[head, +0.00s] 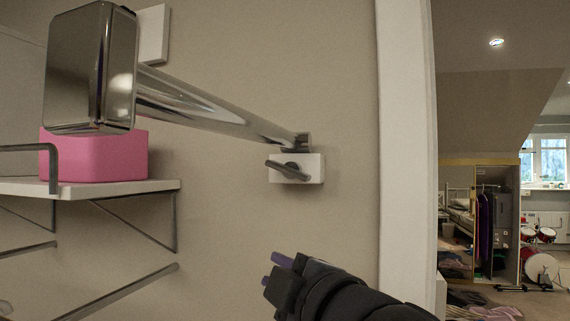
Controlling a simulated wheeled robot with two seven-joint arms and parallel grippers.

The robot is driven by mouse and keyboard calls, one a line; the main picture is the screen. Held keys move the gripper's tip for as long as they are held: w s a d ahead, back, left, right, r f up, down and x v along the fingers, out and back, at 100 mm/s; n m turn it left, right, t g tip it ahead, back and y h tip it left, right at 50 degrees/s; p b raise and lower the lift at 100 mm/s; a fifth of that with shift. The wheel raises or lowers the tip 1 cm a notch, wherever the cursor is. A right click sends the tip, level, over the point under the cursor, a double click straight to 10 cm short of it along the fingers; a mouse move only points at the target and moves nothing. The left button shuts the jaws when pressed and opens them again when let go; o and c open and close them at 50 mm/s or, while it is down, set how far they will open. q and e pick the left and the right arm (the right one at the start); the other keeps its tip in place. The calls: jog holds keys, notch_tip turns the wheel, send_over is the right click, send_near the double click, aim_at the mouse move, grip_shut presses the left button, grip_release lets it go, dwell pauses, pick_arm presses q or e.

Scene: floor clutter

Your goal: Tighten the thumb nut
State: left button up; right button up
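The thumb nut (288,170) looks like a small dark wing-shaped piece on the front of a white wall block (311,170). A chrome bar (215,110) runs from a short chrome post above this block up to the left. My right gripper (274,270) comes in from the bottom right, below the nut and apart from it. Its two purple-tipped fingers stand apart, with nothing seen between them. My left gripper is not in view.
A large chrome head (90,68) ends the bar at upper left, in front of a pink box (118,157) on a white shelf (150,186). A white door frame (406,150) stands at right, with a cluttered room beyond. The wall around the nut is bare.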

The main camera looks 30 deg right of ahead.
aim_at(286, 171)
jog(key=s+d+r+n+t+h, duration=0.1)
jog(key=s+d+r+t+h, duration=0.15)
jog(key=s+r, duration=0.55)
jog(key=shift+y, duration=0.45)
jog(key=p+x, duration=0.2)
jog(key=p, duration=0.1)
jog(key=r+p+x, duration=0.1)
jog(key=p+x, duration=0.1)
jog(key=x, duration=0.1)
jog(key=p+x, duration=0.3)
jog(key=shift+s+a+r+p, duration=0.15)
jog(key=shift+a+r+p, duration=0.15)
jog(key=shift+r+p, duration=0.1)
jog(key=x, duration=0.4)
jog(key=shift+w+f+p, duration=0.3)
jog(key=shift+w, duration=0.05)
grip_shut()
